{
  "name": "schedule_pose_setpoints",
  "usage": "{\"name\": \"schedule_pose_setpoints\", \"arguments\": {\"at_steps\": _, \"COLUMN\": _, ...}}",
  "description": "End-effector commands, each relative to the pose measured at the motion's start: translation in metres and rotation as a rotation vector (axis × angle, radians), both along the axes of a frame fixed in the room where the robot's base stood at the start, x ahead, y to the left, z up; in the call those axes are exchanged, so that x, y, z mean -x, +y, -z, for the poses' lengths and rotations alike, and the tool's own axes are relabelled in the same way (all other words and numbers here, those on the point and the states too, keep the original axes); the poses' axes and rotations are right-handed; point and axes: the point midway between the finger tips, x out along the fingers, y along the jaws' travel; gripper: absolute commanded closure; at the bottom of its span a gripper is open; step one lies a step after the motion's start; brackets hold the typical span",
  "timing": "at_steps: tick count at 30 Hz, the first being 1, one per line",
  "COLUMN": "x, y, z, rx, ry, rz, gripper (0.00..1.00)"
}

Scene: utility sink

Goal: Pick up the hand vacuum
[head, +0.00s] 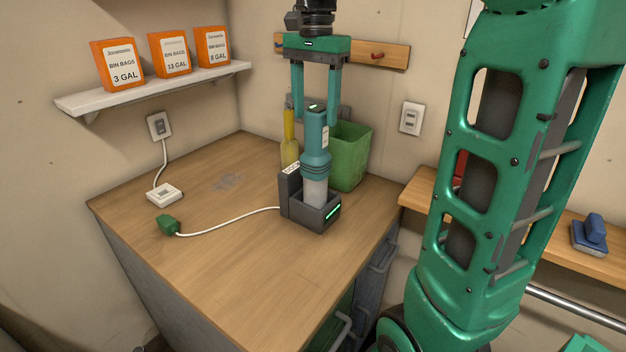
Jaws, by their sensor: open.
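The hand vacuum (315,150) is teal with a clear grey lower part. It stands upright in a dark grey charging dock (296,208) with a lit green strip, on the wooden counter. My gripper (314,116) is open and points down from above, with one finger on each side of the vacuum's upper part. Whether the fingers touch the vacuum, I cannot tell. The vacuum's lowest end is hidden inside the dock.
A green bin (349,156) and a yellow bottle (290,140) stand close behind the dock. A white cord runs from the dock to a green plug (169,225). A white adapter (164,194) lies at left. The counter's front is clear.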

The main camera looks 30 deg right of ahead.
Motion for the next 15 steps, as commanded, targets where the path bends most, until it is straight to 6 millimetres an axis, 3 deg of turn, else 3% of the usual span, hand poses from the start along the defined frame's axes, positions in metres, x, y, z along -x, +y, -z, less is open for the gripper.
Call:
{"name": "schedule_pose_setpoints", "arguments": {"at_steps": 7, "x": 0.002, "y": -0.001, "z": 0.032, "rx": -0.001, "ry": 0.001, "rz": 0.0, "gripper": 0.42}}
{"name": "schedule_pose_setpoints", "arguments": {"at_steps": 15, "x": 0.002, "y": -0.001, "z": 0.037, "rx": 0.0, "ry": 0.0, "rz": -0.001, "gripper": 0.42}}
